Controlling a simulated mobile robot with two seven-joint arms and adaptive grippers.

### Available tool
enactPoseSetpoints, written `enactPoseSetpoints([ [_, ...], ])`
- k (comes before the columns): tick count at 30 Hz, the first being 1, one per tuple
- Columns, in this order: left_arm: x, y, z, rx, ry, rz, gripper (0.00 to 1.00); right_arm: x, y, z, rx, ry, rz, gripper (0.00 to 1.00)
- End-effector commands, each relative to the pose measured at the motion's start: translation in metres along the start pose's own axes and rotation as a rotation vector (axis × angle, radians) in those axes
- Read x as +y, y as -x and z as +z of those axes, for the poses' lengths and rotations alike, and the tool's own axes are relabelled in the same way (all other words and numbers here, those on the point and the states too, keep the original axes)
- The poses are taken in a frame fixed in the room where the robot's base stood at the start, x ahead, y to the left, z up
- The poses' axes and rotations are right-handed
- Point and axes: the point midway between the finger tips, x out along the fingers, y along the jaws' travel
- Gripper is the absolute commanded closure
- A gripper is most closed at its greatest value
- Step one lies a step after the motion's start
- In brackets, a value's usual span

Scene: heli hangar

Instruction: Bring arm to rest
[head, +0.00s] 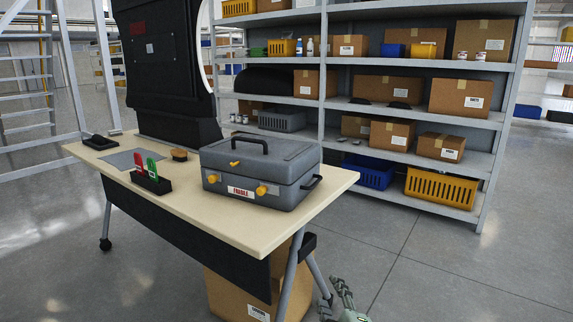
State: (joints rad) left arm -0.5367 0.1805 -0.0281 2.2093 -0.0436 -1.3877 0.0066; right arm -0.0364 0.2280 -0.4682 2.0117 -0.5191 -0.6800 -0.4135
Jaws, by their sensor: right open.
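My right gripper (333,294) shows at the bottom edge of the head view, right of centre. It is low, in front of the table's right end and below the level of its top. Its fingers are apart and I see nothing between them. Most of the right arm is cut off by the lower picture edge. My left gripper and left arm are not in view.
A table (262,228) bears a closed grey case (225,166), a small black holder (151,182) with red and green tags, and a brush (179,155). A cardboard box (232,290) stands under it. Loaded shelves (480,168) stand behind. Floor at right is clear.

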Motion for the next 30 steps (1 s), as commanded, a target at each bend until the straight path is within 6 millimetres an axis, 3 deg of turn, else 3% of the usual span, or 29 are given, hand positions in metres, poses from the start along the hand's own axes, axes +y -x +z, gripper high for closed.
enactPoseSetpoints([
  [1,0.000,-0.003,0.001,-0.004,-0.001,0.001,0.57,-0.018,0.007,0.031,-0.081,-0.081,-0.059,0.58],
  [6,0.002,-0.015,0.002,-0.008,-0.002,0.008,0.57,-0.087,0.052,0.131,-0.382,-0.371,-0.241,0.58],
  [12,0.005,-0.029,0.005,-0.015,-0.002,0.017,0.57,-0.159,0.139,0.219,-0.735,-0.668,-0.401,0.58],
  [15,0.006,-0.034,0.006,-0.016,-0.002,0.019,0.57,-0.183,0.179,0.244,-0.871,-0.769,-0.450,0.58],
  [19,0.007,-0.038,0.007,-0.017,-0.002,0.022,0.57,-0.200,0.213,0.260,-0.979,-0.846,-0.484,0.58],
  [23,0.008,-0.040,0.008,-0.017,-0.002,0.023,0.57,-0.205,0.224,0.265,-1.016,-0.873,-0.493,0.58],
  [30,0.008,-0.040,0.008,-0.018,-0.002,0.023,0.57,-0.205,0.223,0.265,-1.016,-0.872,-0.493,0.58],
])
